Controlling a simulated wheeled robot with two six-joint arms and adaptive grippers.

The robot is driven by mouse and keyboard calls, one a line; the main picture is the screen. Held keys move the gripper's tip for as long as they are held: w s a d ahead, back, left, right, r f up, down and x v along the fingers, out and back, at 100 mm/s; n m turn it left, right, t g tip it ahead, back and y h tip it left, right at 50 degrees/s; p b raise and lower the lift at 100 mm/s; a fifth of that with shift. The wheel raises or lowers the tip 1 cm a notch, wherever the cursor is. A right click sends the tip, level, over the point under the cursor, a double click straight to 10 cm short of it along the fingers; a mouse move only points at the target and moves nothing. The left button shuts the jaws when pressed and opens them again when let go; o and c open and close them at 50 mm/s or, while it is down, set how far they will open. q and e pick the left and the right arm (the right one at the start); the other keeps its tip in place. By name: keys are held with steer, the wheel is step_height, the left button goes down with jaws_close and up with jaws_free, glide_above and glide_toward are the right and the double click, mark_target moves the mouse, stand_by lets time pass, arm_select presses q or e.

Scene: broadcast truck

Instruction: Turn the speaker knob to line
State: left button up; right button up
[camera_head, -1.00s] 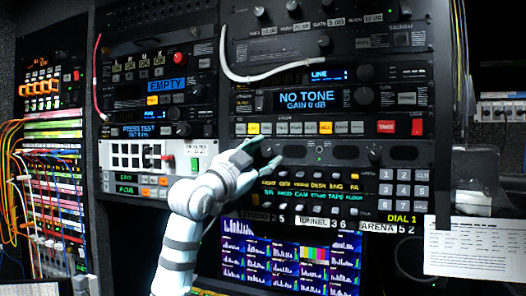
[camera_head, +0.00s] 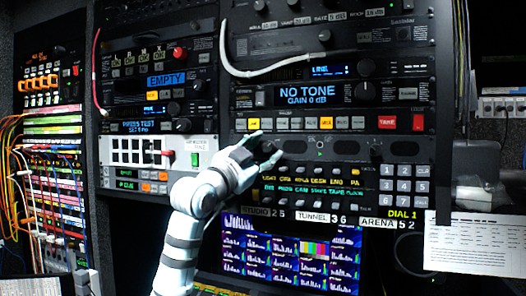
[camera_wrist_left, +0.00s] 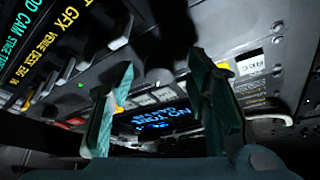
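A dark round knob (camera_head: 266,150) sits at the left end of the panel strip below the row of lit buttons. I cannot read its label, so I cannot confirm that it is the speaker knob. My left gripper (camera_head: 267,151) is at this knob, with one finger above it and one below. In the left wrist view my left gripper (camera_wrist_left: 158,105) has its two green fingers well apart, with a dark shape (camera_wrist_left: 166,48) between and beyond them. I cannot tell whether the fingers touch the knob. My right gripper is not in view.
The NO TONE display (camera_head: 308,96) is above the gripper. A white cable (camera_head: 270,72) loops over the rack. A keypad (camera_head: 403,186) and a hanging paper sheet (camera_head: 472,243) are at the right. A lit monitor (camera_head: 290,262) is below.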

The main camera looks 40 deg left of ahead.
arm_select(q)
steer(key=v, duration=0.7)
steer(key=shift+s, duration=0.15)
steer(key=shift+f, duration=0.1)
